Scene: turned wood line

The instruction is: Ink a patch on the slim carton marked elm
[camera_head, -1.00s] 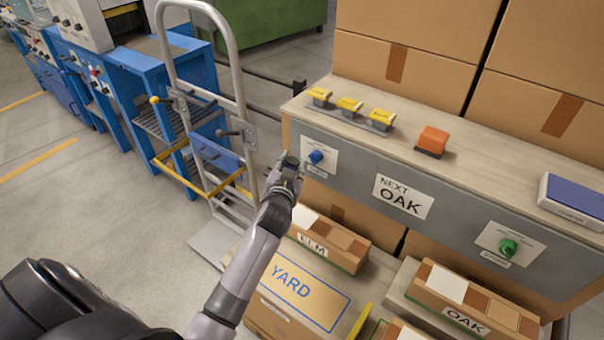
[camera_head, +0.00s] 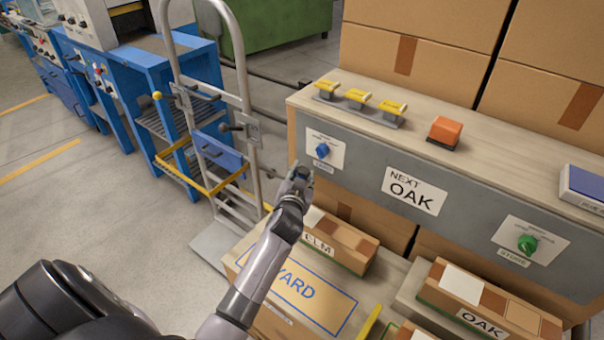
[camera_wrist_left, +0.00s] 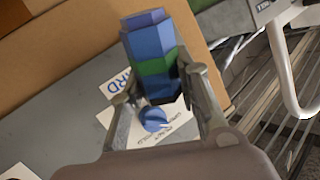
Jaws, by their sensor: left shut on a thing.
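In the left wrist view, the gripper (camera_wrist_left: 160,85) is shut on a blue, many-sided piece with a green band (camera_wrist_left: 150,62). The piece is small and dark in the head view. A blue knob (camera_head: 322,150) on the panel also shows in the wrist view (camera_wrist_left: 153,118). My right gripper is not in view.
The YARD carton (camera_head: 340,312) and the OAK carton (camera_head: 490,300) are low in front. A hand truck (camera_head: 246,120) stands left of the panel.

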